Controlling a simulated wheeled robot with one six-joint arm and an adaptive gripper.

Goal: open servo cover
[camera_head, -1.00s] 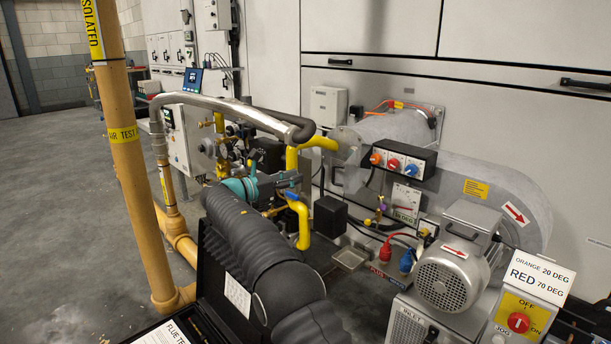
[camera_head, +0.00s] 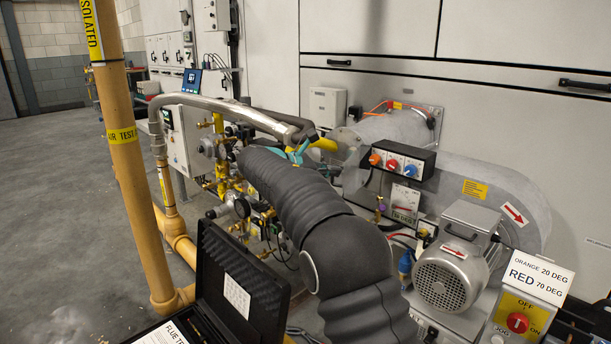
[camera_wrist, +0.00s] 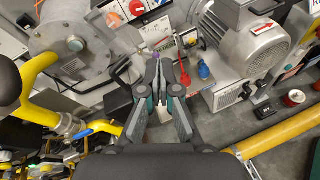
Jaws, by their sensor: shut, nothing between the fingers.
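My gripper (camera_wrist: 158,68) shows in the wrist view with its two dark fingers together and nothing between them. In the head view my thick grey arm covers the middle of the burner, and only a small teal part of my gripper shows past it. I cannot make out a servo cover for certain in either current view. The black box that stood by the yellow pipe in the earlier head view is hidden behind my arm. In the wrist view the fingers point toward the red and blue plugs and the burner casing, apparently above them.
A selector panel (camera_head: 400,162) sits on the burner casing. An open black case (camera_head: 232,285) lies in front. A tall yellow pipe (camera_head: 125,165) rises at the left, with clear floor beyond.

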